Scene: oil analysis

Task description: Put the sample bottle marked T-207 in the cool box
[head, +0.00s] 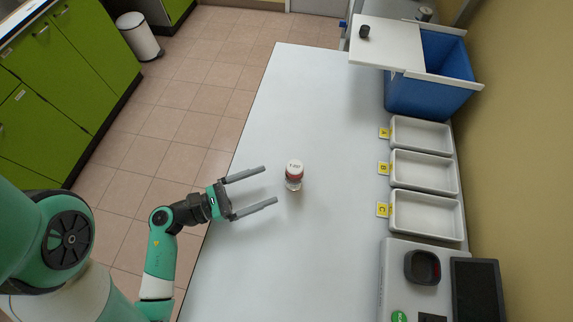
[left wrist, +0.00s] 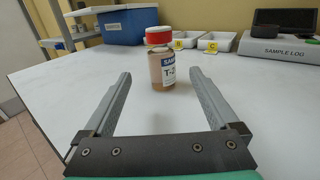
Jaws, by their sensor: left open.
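The sample bottle (head: 294,175) stands upright on the white table, with a white top, a red cap band and amber contents. In the left wrist view the bottle (left wrist: 161,62) shows a label starting "T-2"; the rest is cut off by its curve. My left gripper (head: 271,185) is open and empty, its fingers pointing at the bottle from the left, with the bottle just beyond the fingertips. The cool box (head: 430,95) is blue and stands at the far right, its white lid (head: 385,42) shifted left so that part of the opening shows. My right gripper is not in view.
White trays (head: 423,214) marked A, B and C line the right side. A grey sample log station (head: 395,265) with a dark screen (head: 477,290) is at the near right. A small dark knob (head: 364,31) sits on the lid.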

